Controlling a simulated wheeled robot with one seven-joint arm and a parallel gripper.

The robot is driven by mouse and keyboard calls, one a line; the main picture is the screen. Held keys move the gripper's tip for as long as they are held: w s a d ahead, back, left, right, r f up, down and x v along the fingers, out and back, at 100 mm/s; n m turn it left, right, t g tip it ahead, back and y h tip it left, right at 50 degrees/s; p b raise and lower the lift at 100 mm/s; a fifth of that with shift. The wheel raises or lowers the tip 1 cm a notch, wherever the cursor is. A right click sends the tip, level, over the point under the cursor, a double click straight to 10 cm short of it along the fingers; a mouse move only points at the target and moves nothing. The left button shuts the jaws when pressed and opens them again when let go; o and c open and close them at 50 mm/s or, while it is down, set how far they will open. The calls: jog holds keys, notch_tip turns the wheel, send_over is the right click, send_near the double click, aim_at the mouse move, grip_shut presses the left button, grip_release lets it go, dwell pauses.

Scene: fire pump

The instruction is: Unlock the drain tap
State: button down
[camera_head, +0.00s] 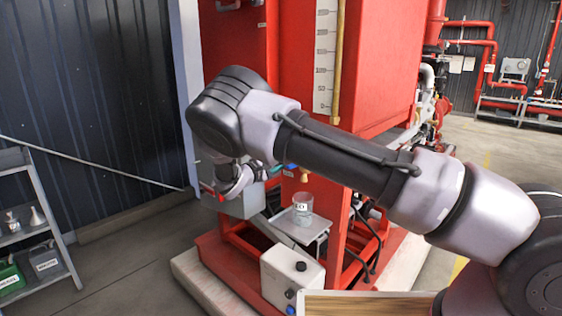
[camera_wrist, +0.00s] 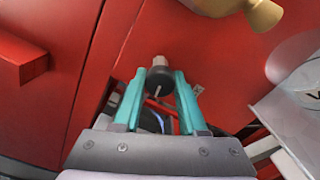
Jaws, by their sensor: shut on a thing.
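My gripper shows in the wrist view (camera_wrist: 159,76) with two teal fingers. Its fingertips are shut on a small dark grey knob (camera_wrist: 159,76) with a pale ribbed end, in front of the red panel. I cannot tell from its shape whether this knob is part of the drain tap. A brass fitting (camera_wrist: 250,10) sticks out from the red panel at the upper right of the wrist view, apart from the fingers. In the head view, my gripper (camera_head: 288,167) is beside the red tank's lower front, partly hidden by my wrist.
A clear labelled beaker (camera_head: 302,208) stands on a small grey shelf (camera_head: 285,230) below. A white box (camera_head: 292,275) with a black knob is lower down. The red tank (camera_head: 385,60) rises behind my arm. A grey rack (camera_head: 40,225) with bottles is at left; the floor between is clear.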

jog(key=shift+c, duration=2.3)
grip_release()
jog(key=v, duration=1)
jog(key=shift+s+a, duration=0.25)
jog(key=shift+s, duration=0.1)
jog(key=shift+a, duration=0.1)
